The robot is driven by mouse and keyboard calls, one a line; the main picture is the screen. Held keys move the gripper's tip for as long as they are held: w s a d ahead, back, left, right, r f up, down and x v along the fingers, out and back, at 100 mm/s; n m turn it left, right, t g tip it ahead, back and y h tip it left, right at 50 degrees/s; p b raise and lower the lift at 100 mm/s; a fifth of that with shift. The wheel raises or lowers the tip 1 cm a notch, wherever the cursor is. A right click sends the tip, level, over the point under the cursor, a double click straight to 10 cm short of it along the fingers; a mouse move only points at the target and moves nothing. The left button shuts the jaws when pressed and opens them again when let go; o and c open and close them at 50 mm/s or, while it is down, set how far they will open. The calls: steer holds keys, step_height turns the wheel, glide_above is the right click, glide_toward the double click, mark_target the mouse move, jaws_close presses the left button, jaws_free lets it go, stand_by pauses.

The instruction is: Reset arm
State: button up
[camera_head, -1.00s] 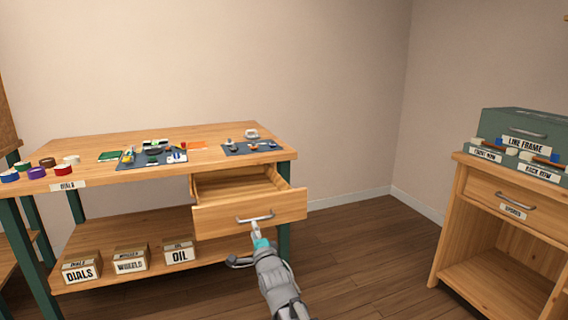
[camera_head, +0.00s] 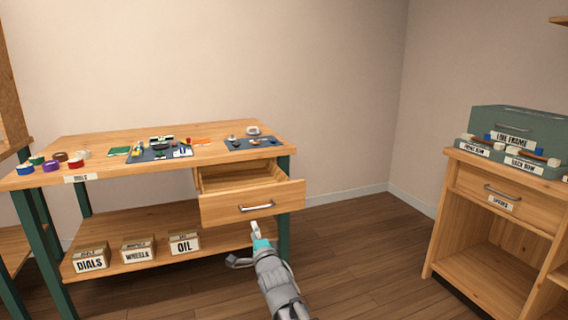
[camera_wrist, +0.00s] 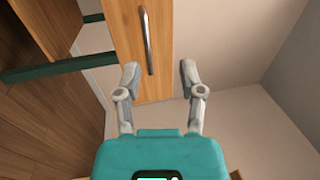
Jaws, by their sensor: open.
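My gripper (camera_head: 256,230) is in front of the workbench drawer, just below its handle, and apart from it. In the wrist view my gripper (camera_wrist: 159,72) has its two fingers spread apart with nothing between them. The drawer (camera_head: 225,209) under the right end of the bench top is pulled partly open; the part of its inside that shows looks empty. Its metal bar handle (camera_head: 257,207) also shows in the wrist view (camera_wrist: 147,40), ahead of and between the fingertips.
The workbench (camera_head: 100,143) carries mats with small parts and several tape rolls. Boxes labelled DIALS (camera_head: 91,263), WHEELS (camera_head: 137,255) and OIL (camera_head: 184,246) stand on its lower shelf. A cabinet (camera_head: 440,215) with a green case (camera_head: 510,122) stands right. Floor between is clear.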

steer(key=s+d+f+n+g+h+p, duration=0.1)
steer(key=s+d+f+n+g+h, duration=0.2)
steer(key=d+f+g, duration=0.35)
steer(key=s+d+f+n+g+h+p, duration=0.2)
steer(key=d+f+n+g+h, duration=0.15)
steer(key=d+f, duration=0.5)
steer(key=s+d+f+n+g+p, duration=0.1)
steer(key=s+d+n+g, duration=0.3)
steer(key=s+d, duration=0.3)
steer(key=s+d+n+g+p, duration=0.25)
steer(key=s+d+g, duration=0.2)
steer(key=s, duration=0.55)
step_height(320, 180, up, 37)
steer(key=p, duration=3.6)
steer(key=shift+a+n+h, duration=0.3)
steer(key=shift+n+h, duration=0.05)
steer(key=shift+n, duration=0.05)
steer(key=shift+w, duration=0.1)
steer(key=shift+a, duration=0.1)
